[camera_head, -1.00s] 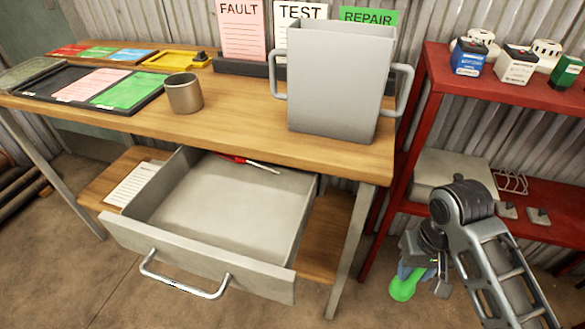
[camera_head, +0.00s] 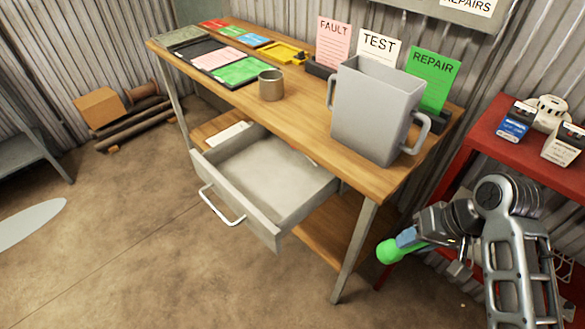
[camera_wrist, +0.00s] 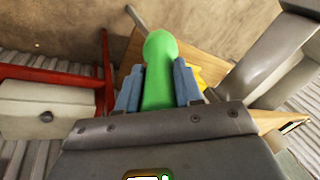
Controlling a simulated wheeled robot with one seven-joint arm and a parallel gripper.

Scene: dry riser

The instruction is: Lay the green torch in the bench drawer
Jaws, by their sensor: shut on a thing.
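The green torch (camera_head: 388,251) is held in my gripper (camera_head: 408,238), to the right of the bench and in front of the red shelf. In the wrist view the torch (camera_wrist: 160,75) lies between the two blue-grey fingers of my gripper (camera_wrist: 158,88), which are shut on it. Its far end sticks out past the fingertips. The bench drawer (camera_head: 236,214) is pulled open below the bench top, left of my gripper. Its visible floor is mostly bare; a small part of a thing shows at its back edge, too small to tell.
The wooden bench (camera_head: 310,125) carries a metal cup (camera_head: 271,85), a large grey two-handled container (camera_head: 372,110) and coloured trays. A bench leg (camera_head: 354,250) stands between my gripper and the drawer. The red shelf (camera_head: 480,135) is at the right. Floor in front of the drawer is clear.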

